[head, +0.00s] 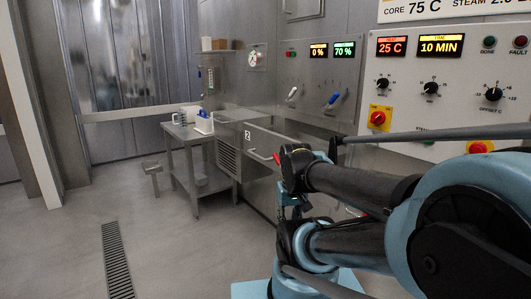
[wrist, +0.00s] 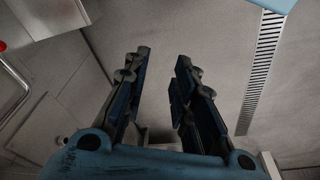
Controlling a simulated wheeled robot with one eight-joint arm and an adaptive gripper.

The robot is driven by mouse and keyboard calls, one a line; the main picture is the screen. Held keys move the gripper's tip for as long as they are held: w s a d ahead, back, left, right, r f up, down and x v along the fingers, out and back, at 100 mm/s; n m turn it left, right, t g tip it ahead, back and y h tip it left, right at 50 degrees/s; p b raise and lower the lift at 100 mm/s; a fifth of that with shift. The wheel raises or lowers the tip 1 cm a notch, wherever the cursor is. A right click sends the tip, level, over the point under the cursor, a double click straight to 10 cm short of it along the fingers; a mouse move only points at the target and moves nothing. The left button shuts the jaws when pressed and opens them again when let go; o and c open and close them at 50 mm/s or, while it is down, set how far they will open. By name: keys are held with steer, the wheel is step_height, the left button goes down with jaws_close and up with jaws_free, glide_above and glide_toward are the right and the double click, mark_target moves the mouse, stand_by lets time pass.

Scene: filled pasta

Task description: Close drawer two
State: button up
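Drawer two (head: 247,134), a steel drawer marked with a "2", stands pulled out from the counter in the head view. Its open top shows behind the front, and a bar handle (head: 262,156) crosses the front. In the head view my arm hides the fingertips.
A control panel (head: 440,90) with knobs and displays is at the right. The floor at left is open, with a drain grate (head: 116,260).

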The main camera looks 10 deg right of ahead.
steer(key=shift+s+r, duration=0.2)
steer(key=shift+s, duration=0.05)
steer(key=c, duration=0.4)
steer(key=w+r+n, duration=0.2)
steer(key=w+r, duration=0.1)
steer(key=w+r+n, duration=0.3)
steer(key=r, duration=0.1)
steer(key=shift+w+d+r+h, duration=0.1)
steer(key=shift+w+d+h, duration=0.1)
steer(key=shift+h, duration=0.2)
jaws_close()
step_height(320, 180, up, 11)
steer(key=n+h, duration=0.3)
steer(key=n, duration=1.5)
glide_above(264, 159)
steer(key=s+a, duration=0.3)
steer(key=a, duration=0.3)
steer(key=x, duration=0.3)
steer(key=d+x, duration=0.1)
steer(key=x, duration=0.3)
steer(key=d+r+x, duration=0.1)
steer(key=x, duration=0.3)
steer(key=shift+w+d, duration=0.25)
steer(key=shift+w, duration=0.05)
steer(key=shift+w+d, duration=0.35)
steer(key=shift+d, duration=0.25)
